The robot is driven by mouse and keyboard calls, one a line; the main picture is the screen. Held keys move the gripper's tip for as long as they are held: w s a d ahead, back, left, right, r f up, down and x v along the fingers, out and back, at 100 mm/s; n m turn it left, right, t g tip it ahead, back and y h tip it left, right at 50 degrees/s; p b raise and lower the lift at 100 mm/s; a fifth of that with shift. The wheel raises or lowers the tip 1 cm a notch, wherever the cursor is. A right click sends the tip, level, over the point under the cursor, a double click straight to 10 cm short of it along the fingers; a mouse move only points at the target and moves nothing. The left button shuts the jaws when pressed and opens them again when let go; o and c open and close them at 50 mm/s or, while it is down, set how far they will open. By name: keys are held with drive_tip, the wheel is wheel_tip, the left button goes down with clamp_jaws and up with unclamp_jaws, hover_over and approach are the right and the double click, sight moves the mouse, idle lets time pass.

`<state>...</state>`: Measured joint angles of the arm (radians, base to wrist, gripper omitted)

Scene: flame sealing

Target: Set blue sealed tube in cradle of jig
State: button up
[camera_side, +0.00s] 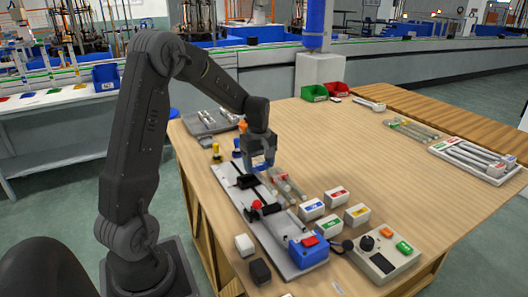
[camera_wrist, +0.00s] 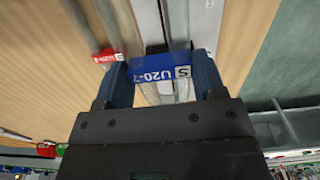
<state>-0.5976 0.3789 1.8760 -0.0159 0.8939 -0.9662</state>
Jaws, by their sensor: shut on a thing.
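My gripper (camera_side: 262,160) is over the far end of the jig in the side view. In the wrist view its fingers (camera_wrist: 162,65) are shut on the blue sealed tube (camera_wrist: 160,68), at its blue label marked U20-7 and S. The clear tube body (camera_wrist: 147,22) runs away from the label, above the label in the picture. The jig (camera_side: 275,240) is a long grey plate with black blocks, a red knob and a blue box at its near end. The cradle is too small or hidden to make out, so I cannot tell whether the tube touches it.
Beside the jig lie other clear tubes (camera_side: 288,188); a red-labelled one (camera_wrist: 106,55) shows left of my gripper. Small white boxes (camera_side: 312,210) with coloured labels and a control box (camera_side: 380,252) stand near the jig's near end. The table's middle right is clear.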

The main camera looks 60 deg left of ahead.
sight(258, 195)
drive_tip(key=shift+s+d+f, duration=0.15)
drive_tip(key=shift+s+d, duration=0.3)
drive_tip(key=shift+d, duration=0.05)
drive_tip(key=shift+f, duration=3.6)
drive_tip(key=o, duration=1)
wheel_tip(258, 195, up, 14)
drive_tip(key=shift+a+f, duration=0.1)
drive_tip(key=shift+a, duration=0.05)
